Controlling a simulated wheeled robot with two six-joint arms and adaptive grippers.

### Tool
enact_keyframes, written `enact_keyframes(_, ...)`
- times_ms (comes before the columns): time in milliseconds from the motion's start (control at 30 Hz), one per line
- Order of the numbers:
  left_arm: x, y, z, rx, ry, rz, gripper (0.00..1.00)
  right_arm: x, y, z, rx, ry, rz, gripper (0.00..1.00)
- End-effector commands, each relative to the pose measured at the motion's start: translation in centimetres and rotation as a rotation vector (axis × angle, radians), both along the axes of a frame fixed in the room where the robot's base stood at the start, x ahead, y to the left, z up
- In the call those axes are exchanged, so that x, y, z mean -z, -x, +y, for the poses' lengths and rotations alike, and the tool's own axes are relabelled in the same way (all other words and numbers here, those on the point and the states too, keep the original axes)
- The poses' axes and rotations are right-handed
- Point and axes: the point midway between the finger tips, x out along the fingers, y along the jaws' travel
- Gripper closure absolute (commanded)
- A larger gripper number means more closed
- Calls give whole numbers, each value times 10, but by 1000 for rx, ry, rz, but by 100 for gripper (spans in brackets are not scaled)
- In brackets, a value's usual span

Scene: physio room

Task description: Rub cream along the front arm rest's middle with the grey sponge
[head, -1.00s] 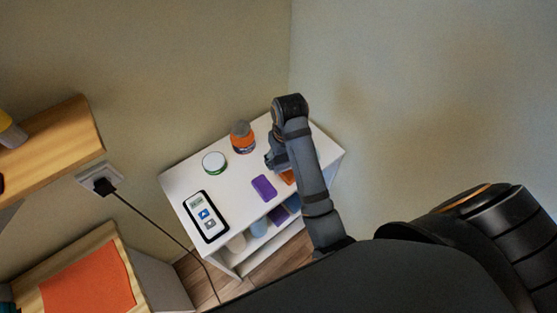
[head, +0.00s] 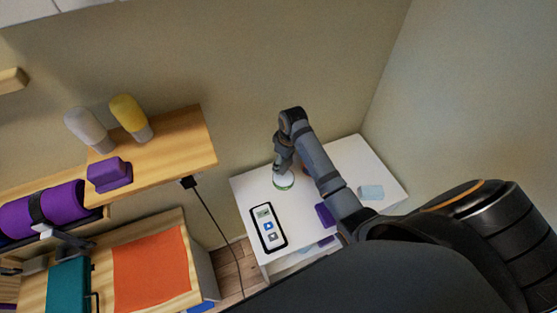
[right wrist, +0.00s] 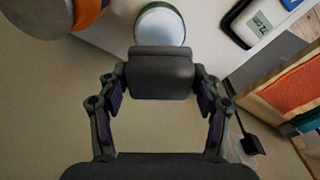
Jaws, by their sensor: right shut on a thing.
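My right gripper (head: 284,168) is over the white table, right at the cream tub (head: 284,184), a round pot with a pale top and green rim. In the right wrist view the gripper (right wrist: 160,85) is shut on the dark grey sponge (right wrist: 160,62), held between both fingers. The sponge overlaps the near edge of the tub (right wrist: 160,25); I cannot tell whether it touches the cream. In the head view the sponge is hidden by the gripper. I can make out no front arm rest. My left gripper is not in view.
On the white table (head: 255,188) are a black-framed device (head: 268,228), a purple block (head: 324,214) and a pale blue block (head: 371,191). An orange jar (right wrist: 88,12) stands beside the tub. A wooden shelf (head: 180,150) and a bench with an orange cloth (head: 152,270) are left.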

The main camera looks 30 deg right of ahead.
Motion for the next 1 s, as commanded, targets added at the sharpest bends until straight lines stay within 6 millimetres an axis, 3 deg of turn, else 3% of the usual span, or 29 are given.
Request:
enact_keyframes(233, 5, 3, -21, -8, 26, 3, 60, 6, 0, 0, 0, 0, -1, 60)
enact_keyframes(500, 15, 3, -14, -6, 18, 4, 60, 34, 0, 1, 1, -1, 0, 60)
enact_keyframes(700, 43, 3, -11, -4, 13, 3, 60, 58, 0, 1, 1, -1, -2, 60)
enact_keyframes(1000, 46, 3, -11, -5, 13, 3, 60, 60, 0, 0, 1, -1, -2, 60)
